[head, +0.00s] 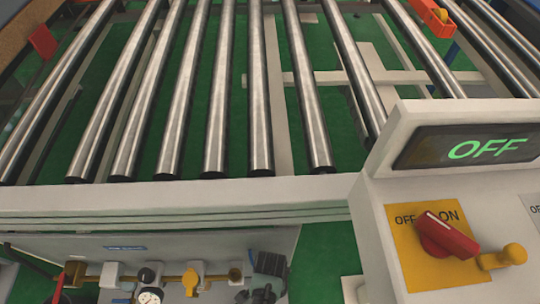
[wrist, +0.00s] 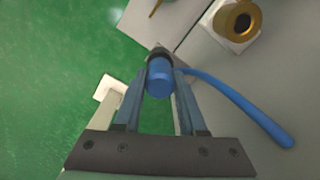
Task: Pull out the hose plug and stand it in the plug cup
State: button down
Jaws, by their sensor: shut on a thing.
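The hose plug (wrist: 160,78) is a blue cylinder with a dark collar, in the wrist view. My gripper (wrist: 161,64) is shut on it, one finger on each side. The plug looks clear of the brass port (wrist: 228,24), a round opening on a pale block at the top right. A blue hose (wrist: 235,97) runs from behind the right finger to the lower right. In the head view the brass port (head: 235,275) is at the right end of the fittings, with dark shapes beside it; I cannot tell whether these are my gripper. I cannot make out the plug cup.
A row of fittings with a pressure gauge (head: 149,296) and a yellow valve (head: 190,281) runs below the roller conveyor (head: 215,90). A control box at the right has a red switch (head: 447,234) and a display (head: 480,147) reading OFF. Green floor (wrist: 50,80) shows left of my gripper.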

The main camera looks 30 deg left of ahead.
jog(key=shift+f, duration=0.15)
jog(key=shift+c, duration=2)
grip_release()
notch_tip(320, 180, up, 13)
jog(key=p, duration=0.5)
